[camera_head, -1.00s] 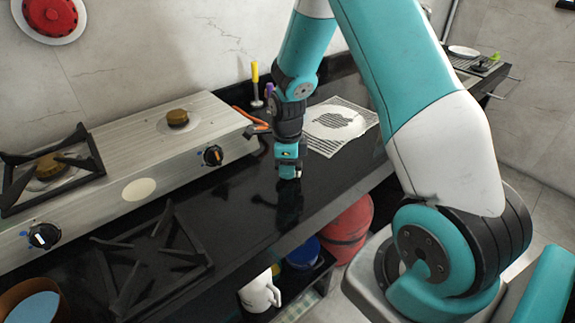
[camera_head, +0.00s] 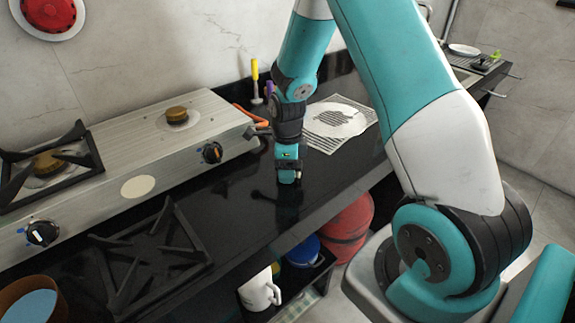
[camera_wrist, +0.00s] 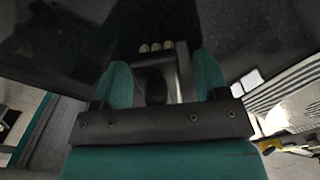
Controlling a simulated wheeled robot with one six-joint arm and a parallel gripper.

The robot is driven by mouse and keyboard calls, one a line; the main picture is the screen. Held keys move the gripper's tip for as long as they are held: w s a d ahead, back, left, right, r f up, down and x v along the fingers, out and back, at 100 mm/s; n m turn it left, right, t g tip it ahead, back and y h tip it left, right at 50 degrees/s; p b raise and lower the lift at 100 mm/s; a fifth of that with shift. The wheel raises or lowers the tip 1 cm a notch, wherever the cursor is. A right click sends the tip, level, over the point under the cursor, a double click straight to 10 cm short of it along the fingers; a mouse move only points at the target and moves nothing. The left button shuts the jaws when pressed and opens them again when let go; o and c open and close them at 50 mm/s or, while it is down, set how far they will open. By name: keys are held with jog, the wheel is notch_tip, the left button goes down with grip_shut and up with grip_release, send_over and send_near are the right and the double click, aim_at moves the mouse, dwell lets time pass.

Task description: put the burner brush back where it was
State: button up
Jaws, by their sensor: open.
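My gripper (camera_head: 288,177) points down, low over the black counter in front of the stove's right end. In the wrist view its two teal fingers (camera_wrist: 168,82) stand apart. Between them is a dark piece with several pale, rounded tips (camera_wrist: 155,47), perhaps the burner brush; I cannot tell whether either finger touches it. In the head view the gripper mostly hides this spot.
The steel stove (camera_head: 130,150) lies to the left, with a loose black grate (camera_head: 150,255) in front. A yellow-handled tool (camera_head: 255,75) stands behind the arm. A white patterned sheet (camera_head: 345,115) lies to the right. The counter's front edge is close.

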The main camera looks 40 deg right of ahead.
jog(key=shift+r, duration=0.1)
notch_tip(320, 180, up, 17)
jog(key=shift+b, duration=0.3)
jog(key=shift+r, duration=0.15)
jog(key=s+a+r+n+y, duration=0.2)
jog(key=s+a+n, duration=0.9)
jog(key=n, duration=0.6)
jog(key=s+a+r+n+y, duration=0.2)
jog(key=s+a+r+n, duration=0.1)
jog(key=s+a+n, duration=0.8)
jog(key=n, duration=0.5)
jog(key=shift+s+a+r+n, duration=0.2)
jog(key=shift+n, duration=0.2)
